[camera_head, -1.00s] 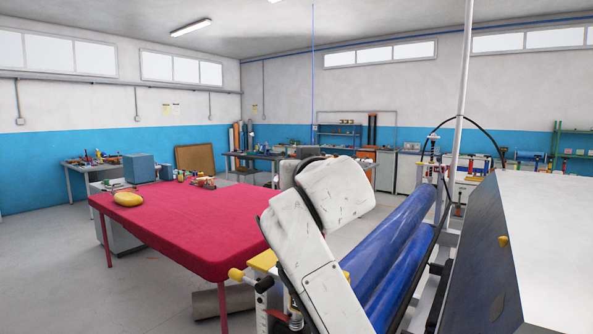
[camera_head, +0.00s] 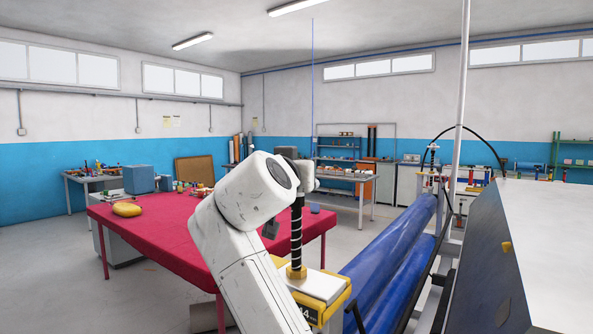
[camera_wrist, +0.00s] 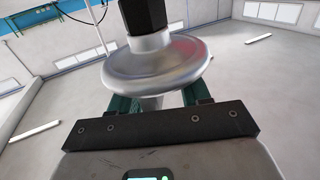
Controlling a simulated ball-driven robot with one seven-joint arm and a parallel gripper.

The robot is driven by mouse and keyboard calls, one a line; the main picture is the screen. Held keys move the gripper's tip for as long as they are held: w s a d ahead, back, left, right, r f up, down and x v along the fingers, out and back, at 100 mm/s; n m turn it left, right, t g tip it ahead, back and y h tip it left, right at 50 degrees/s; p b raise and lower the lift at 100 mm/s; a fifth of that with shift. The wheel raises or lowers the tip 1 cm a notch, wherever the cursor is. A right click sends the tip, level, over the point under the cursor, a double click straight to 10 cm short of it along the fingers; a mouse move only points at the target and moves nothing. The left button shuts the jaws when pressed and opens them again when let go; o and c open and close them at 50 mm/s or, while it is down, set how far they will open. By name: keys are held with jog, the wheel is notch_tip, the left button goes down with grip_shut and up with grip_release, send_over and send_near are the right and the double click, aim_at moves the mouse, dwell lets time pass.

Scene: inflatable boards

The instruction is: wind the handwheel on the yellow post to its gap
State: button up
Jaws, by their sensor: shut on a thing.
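The yellow post (camera_head: 335,298) stands at the bottom centre of the head view, with yellow trim, a white top and a dark label. A black spindle with a pale spiral (camera_head: 296,235) rises upright from its yellow collar. The silver handwheel (camera_wrist: 150,72) fills the middle of the wrist view. It is a round disc with a black hex piece above its hub and a reddish patch at right. My gripper (camera_wrist: 157,98) is shut on the handwheel from below; the disc hides the fingertips. In the head view my arm largely hides the gripper. The gap cannot be made out.
A red-covered table (camera_head: 165,222) with a yellow object (camera_head: 127,209) stands at left. Blue rollers (camera_head: 395,255) run beside the post. A large pale-topped cabinet (camera_head: 560,230) and a white pole (camera_head: 460,100) are at right. Bare floor (camera_head: 50,270) lies at far left.

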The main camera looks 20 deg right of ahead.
jog(key=shift+s+a+r, duration=0.1)
jog(key=shift+r, duration=0.25)
dwell(0.6)
jog(key=o, duration=0.8)
jog(key=shift+o, duration=0.7)
jog(key=shift+f, duration=0.2)
jog(key=b+v, duration=0.3)
jog(key=v, duration=0.7)
jog(key=shift+s+b, duration=0.3)
jog(key=shift+a, duration=0.15)
